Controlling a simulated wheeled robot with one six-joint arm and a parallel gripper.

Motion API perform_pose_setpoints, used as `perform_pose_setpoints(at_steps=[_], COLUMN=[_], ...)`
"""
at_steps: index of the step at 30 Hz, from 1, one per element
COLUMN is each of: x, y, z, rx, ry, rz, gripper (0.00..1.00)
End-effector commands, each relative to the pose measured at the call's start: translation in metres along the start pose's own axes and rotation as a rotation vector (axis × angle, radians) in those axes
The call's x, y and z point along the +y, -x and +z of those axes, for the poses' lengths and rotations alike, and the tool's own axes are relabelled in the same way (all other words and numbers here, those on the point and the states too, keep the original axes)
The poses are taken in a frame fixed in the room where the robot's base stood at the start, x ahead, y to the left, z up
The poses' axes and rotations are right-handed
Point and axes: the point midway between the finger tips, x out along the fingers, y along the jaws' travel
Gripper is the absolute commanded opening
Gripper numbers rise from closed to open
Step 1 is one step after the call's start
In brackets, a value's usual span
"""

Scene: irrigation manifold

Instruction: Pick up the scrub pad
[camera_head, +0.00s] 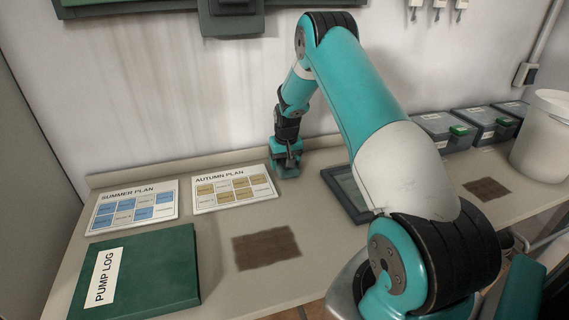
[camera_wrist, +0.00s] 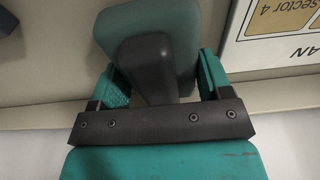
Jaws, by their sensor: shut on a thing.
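The scrub pad (camera_wrist: 148,62), a block with a dark grey face and a grey-green side, is between the two teal fingers of my gripper (camera_wrist: 163,76) in the wrist view. The fingers are shut on it, one at each side. In the head view my gripper (camera_head: 287,164) points down at the back of the counter, just right of the Autumn Plan card (camera_head: 234,190). The pad is hard to tell apart from the gripper there, and I cannot tell whether it touches the counter.
The Summer Plan card (camera_head: 132,207) and green Pump Log binder (camera_head: 150,272) lie at left. A brown patch (camera_head: 266,248) marks the front counter, another (camera_head: 487,189) the right. A dark-framed panel (camera_head: 346,190) lies behind my arm. Lidded boxes (camera_head: 443,131) and a white bucket (camera_head: 543,140) stand at right.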

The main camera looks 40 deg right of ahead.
Motion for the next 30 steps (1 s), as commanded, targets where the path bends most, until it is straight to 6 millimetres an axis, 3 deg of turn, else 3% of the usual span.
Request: perform_pose_setpoints(at_steps=[8, 21, 30], x=[0.000, 0.000, 0.000], y=[0.032, 0.153, 0.193], z=[-0.006, -0.024, -0.030], rx=[0.005, 0.006, 0.002], ry=[0.000, 0.000, 0.000], rz=[0.000, 0.000, 0.000], gripper=[0.48, 0.48, 0.48])
